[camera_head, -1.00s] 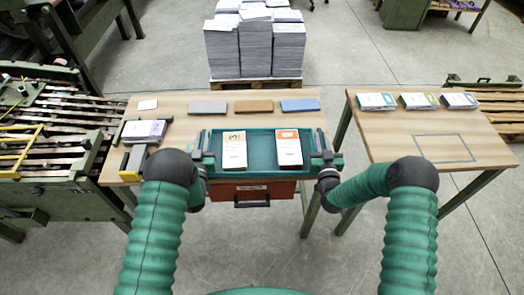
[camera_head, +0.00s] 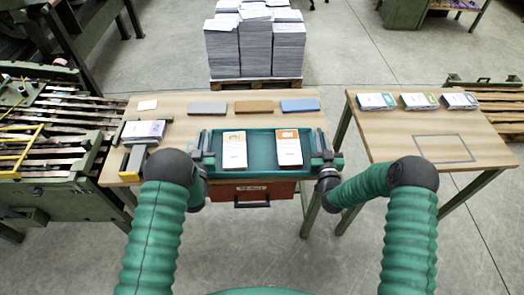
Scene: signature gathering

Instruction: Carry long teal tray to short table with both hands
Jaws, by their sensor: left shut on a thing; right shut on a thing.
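The long teal tray (camera_head: 262,150) is at the front edge of the longer table (camera_head: 180,107), with two stacks of printed sheets in it, one with a tan top (camera_head: 234,150) and one with an orange top (camera_head: 289,148). My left gripper (camera_head: 201,158) is shut on the tray's left end. My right gripper (camera_head: 328,163) is shut on its right end. The fingertips are partly hidden by my wrists. I cannot tell whether the tray touches the table. The short table (camera_head: 390,135) stands to the right, with a grey outlined rectangle (camera_head: 444,149) on its bare front part.
Several paper stacks (camera_head: 418,101) line the short table's back edge. Grey, brown and blue slabs (camera_head: 253,106) lie behind the tray. A red drawer box (camera_head: 250,192) hangs below. A floor gap separates the tables.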

